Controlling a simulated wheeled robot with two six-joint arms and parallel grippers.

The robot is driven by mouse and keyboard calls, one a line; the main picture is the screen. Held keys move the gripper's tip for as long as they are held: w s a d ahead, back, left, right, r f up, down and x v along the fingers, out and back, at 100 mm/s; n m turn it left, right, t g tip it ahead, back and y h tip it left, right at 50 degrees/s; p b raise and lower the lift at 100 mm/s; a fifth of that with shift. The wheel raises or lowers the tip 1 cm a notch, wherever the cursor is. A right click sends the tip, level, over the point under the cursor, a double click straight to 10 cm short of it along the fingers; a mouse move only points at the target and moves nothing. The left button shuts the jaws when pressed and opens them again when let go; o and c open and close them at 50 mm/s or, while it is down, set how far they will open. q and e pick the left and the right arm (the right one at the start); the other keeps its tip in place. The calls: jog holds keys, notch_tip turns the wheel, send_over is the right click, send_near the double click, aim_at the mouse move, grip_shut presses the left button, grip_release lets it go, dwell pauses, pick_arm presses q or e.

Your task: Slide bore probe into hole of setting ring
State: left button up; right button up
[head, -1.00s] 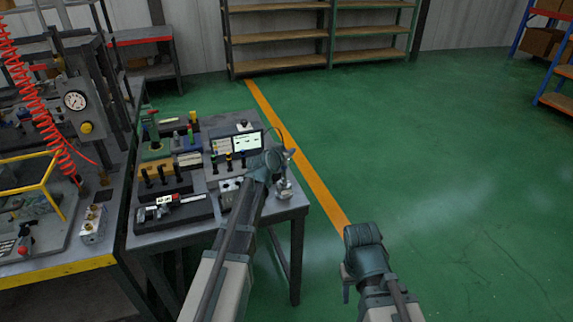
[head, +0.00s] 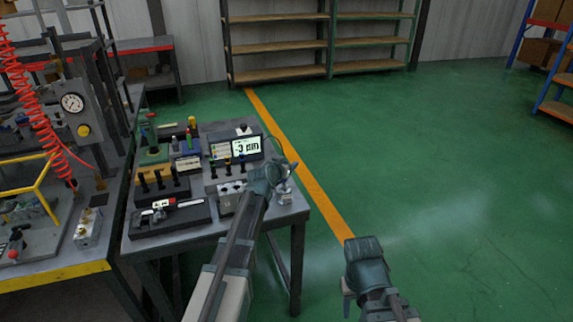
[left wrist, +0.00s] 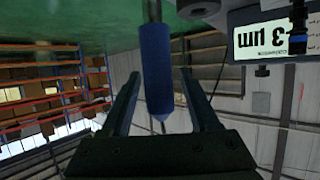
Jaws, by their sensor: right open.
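The blue handle of the bore probe (left wrist: 155,65) stands between the two fingers of my left gripper (left wrist: 158,78) in the left wrist view. A thin grey shaft runs from its far end out of the frame. The fingertips lie close to both sides, with a narrow gap seeming to show on the right, so its grip is unclear. In the head view my left gripper (head: 268,178) is over the bench's right edge and hides the probe. A small silver piece (head: 286,197) beside it may be the setting ring; its hole is hidden. My right gripper (head: 358,265) is open over the floor, away from the bench.
A gauge display (head: 247,147) behind my left gripper reads -3 µm. A metal block with holes (head: 231,193) stands just left of that gripper. Racks and a caliper case (head: 168,215) fill the bench's left. Open green floor lies right.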

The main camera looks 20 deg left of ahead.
pick_arm(q)
jog(key=shift+r, duration=0.1)
jog(key=shift+r+p, duration=0.15)
jog(key=shift+p, duration=0.15)
jog(key=p+v, duration=0.4)
jog(key=v, duration=0.8)
